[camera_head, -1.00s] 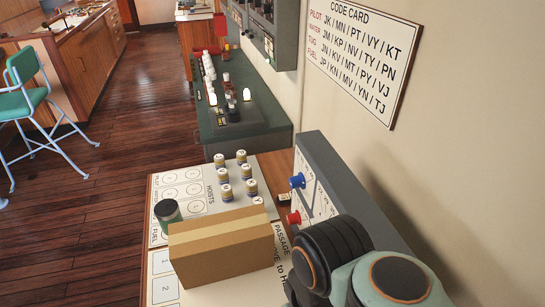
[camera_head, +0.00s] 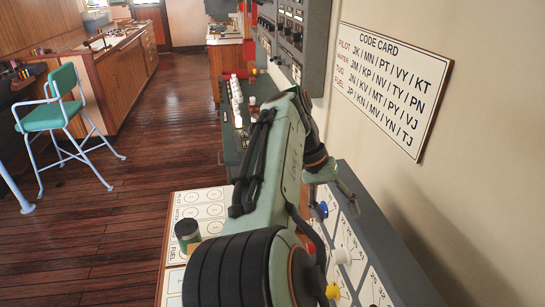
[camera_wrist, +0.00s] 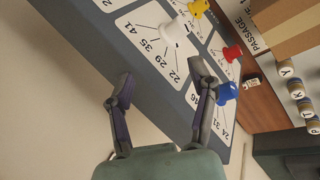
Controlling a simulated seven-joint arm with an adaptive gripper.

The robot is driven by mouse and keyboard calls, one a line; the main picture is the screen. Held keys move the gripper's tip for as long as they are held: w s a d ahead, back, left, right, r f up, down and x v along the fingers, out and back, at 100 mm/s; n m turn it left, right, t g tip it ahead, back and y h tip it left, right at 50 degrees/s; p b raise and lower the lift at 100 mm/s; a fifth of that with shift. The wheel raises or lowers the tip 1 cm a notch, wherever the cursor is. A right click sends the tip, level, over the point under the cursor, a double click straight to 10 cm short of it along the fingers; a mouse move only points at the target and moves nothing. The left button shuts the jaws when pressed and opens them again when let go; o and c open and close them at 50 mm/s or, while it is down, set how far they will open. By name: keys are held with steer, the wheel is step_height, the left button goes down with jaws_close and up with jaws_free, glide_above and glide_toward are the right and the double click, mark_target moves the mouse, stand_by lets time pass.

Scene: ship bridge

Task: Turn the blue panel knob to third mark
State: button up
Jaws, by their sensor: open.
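The blue knob (camera_head: 323,209) sits on the far end of the grey-edged, white-faced panel (camera_head: 352,247) in the head view, partly hidden by my arm. In the wrist view, the blue knob (camera_wrist: 228,91) is just right of my right finger, outside the jaws. Its pointer and third mark cannot be made out. My gripper (camera_wrist: 161,75) is open and empty, its fingers pointing towards the panel. In the head view, my gripper (camera_head: 340,188) is near the blue knob, its fingers partly hidden.
Close by are a red knob (camera_wrist: 232,53), a white knob (camera_wrist: 173,30) and a yellow knob (camera_wrist: 198,8). A cardboard box (camera_wrist: 290,25) and several small lettered cylinders (camera_wrist: 297,88) lie beyond the panel. A code card (camera_head: 390,85) hangs on the wall.

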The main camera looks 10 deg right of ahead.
steer(key=h, duration=0.1)
steer(key=w+d+h, duration=0.1)
steer(key=w, duration=0.1)
steer(key=shift+w+d+r+m+h, duration=0.25)
steer(key=shift+r+m+h, duration=0.05)
steer(key=shift+h, duration=0.1)
steer(key=w+a+r+t+h, duration=0.3)
steer(key=w+a+r+h, duration=0.55)
steer(key=h, duration=0.25)
steer(key=shift+n, duration=0.4)
steer(key=f, duration=1.9)
steer(key=shift+s+d+f, duration=0.2)
steer(key=shift+d+f, duration=0.1)
steer(key=shift+d, duration=0.05)
steer(key=d, duration=0.6)
steer(key=shift+d+f, duration=0.25)
steer(key=shift+d, duration=0.15)
jaws_close()
